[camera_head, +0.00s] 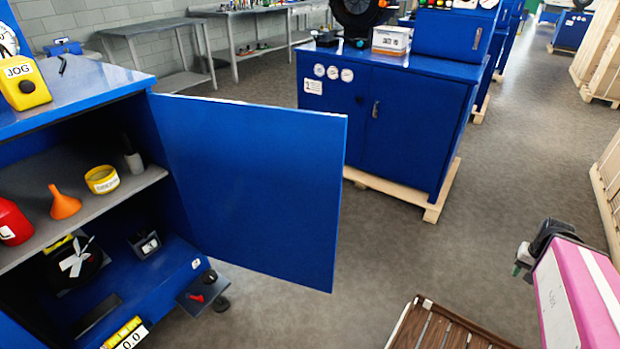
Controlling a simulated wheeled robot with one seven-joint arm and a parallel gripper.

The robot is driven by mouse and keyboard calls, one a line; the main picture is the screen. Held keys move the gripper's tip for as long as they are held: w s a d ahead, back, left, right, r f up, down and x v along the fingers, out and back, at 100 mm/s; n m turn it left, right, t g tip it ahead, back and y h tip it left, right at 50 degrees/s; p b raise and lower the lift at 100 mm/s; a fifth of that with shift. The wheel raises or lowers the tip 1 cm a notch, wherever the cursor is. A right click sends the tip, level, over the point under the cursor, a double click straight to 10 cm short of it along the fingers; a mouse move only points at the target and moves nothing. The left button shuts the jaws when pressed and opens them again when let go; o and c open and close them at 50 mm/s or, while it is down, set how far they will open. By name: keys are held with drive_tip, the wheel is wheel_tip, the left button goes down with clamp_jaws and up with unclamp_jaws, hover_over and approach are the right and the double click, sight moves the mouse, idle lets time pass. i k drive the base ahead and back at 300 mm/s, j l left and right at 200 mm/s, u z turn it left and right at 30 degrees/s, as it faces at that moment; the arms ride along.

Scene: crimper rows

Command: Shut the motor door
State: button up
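The blue door (250,180) stands wide open, swung out to the right from the blue cabinet (85,95) at the left. It hangs from the cabinet's right front edge, and its flat face fills the middle left of the view. The cabinet interior shows a grey shelf (115,195) and a lower bay with a dark round part (75,262), which may be the motor.
The shelf holds a red container (12,222), an orange funnel (64,203) and a yellow roll (102,179). A small dark ledge (203,292) juts out below the door. A second blue cabinet (410,130) stands behind.

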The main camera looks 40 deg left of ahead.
sight(260, 186)
drive_tip(key=i+l+z, duration=0.4)
drive_tip(key=i, duration=0.2)
drive_tip(key=i+u, duration=0.3)
drive_tip(key=u, duration=0.15)
drive_tip(key=i+u, duration=0.25)
drive_tip(key=u, duration=0.2)
drive_tip(key=i+u, duration=0.15)
drive_tip(key=u, duration=0.35)
drive_tip(key=i+u, duration=0.2)
drive_tip(key=u, duration=0.3)
drive_tip(key=i+l+u, duration=0.1)
drive_tip(key=u, duration=0.4)
drive_tip(key=i+l+u, duration=0.2)
drive_tip(key=u, duration=0.3)
drive_tip(key=i+l+u, duration=0.2)
drive_tip(key=u, duration=0.25)
drive_tip(key=i+l+u, duration=0.15)
drive_tip(key=u, duration=0.35)
drive_tip(key=i+l+u, duration=0.1)
drive_tip(key=l+u, duration=0.6)
drive_tip(key=u, duration=0.25)
drive_tip(key=i+l, duration=0.05)
